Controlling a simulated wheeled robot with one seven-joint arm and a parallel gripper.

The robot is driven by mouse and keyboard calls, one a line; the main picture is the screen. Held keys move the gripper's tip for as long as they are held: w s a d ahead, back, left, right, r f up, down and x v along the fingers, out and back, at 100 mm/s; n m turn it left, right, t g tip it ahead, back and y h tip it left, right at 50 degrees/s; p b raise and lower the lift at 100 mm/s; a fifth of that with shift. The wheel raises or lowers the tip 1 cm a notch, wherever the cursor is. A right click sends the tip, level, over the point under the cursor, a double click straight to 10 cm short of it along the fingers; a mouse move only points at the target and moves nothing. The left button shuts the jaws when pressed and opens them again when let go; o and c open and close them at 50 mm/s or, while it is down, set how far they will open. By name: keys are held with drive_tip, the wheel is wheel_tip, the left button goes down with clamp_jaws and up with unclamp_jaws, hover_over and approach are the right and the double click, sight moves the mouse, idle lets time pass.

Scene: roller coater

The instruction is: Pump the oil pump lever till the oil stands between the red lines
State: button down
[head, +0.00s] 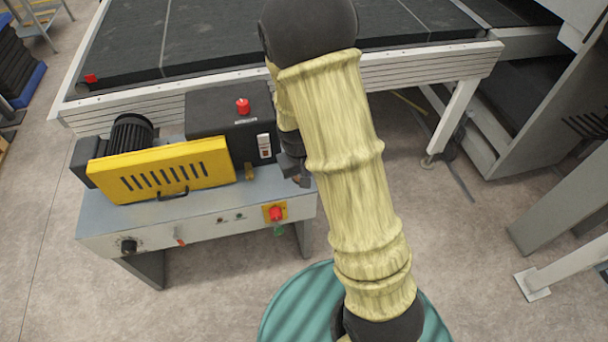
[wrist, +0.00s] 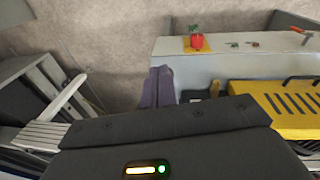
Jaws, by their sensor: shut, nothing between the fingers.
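A black box (head: 222,118) with a red cap (head: 243,106) stands at the back of the grey bench. A small white gauge-like window (head: 264,146) is on its front; the oil level and any red lines are too small to read. A small brass-coloured piece (head: 249,172) stands below the box and shows in the wrist view (wrist: 214,89); I cannot tell if it belongs to the lever. I cannot make out the pump lever for certain. My gripper (head: 303,181) is at the bench's right end, partly hidden by my arm. Its fingers (wrist: 158,88) are shut and empty.
A yellow slotted guard (head: 165,170) with a black handle and a motor (head: 130,134) fill the bench's left. The roller table (head: 150,110) runs behind.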

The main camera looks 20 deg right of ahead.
drive_tip(key=s+r, duration=0.2)
drive_tip(key=shift+s+r, duration=0.15)
drive_tip(key=shift+r, duration=0.15)
idle(0.5)
idle(0.4)
drive_tip(key=s+d+r+m+t+y, duration=0.1)
drive_tip(key=s+r, duration=0.7)
drive_tip(key=r, duration=0.1)
drive_tip(key=shift+s+d+r+t, duration=0.15)
drive_tip(key=shift+s+t, duration=0.05)
drive_tip(key=shift+t, duration=0.2)
